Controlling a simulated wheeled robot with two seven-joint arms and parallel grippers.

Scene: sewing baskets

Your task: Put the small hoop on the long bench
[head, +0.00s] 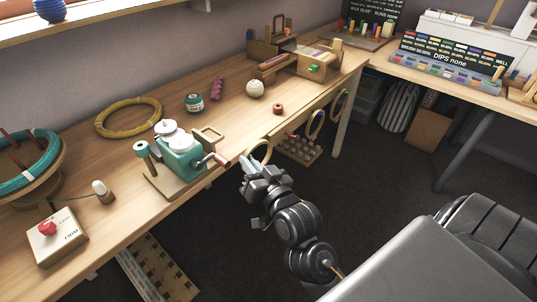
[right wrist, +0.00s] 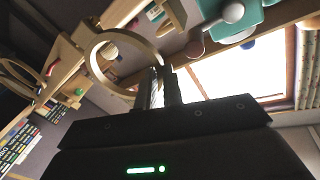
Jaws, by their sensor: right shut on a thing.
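The small hoop (head: 269,151) is a pale wooden ring, held just off the front edge of the long bench (head: 238,122). My right gripper (head: 252,166) is shut on its rim. In the right wrist view the hoop (right wrist: 93,64) stands up from between the fingers (right wrist: 161,88), with nothing else seen touching it. My left gripper is out of view.
A green winder (head: 182,160) with a crank stands near the bench edge, left of the hoop. A brown spool (head: 278,108) and a pale ball (head: 255,89) lie beyond. More hoops (head: 316,125) hang at the bench front. Bare wood lies between winder and spool.

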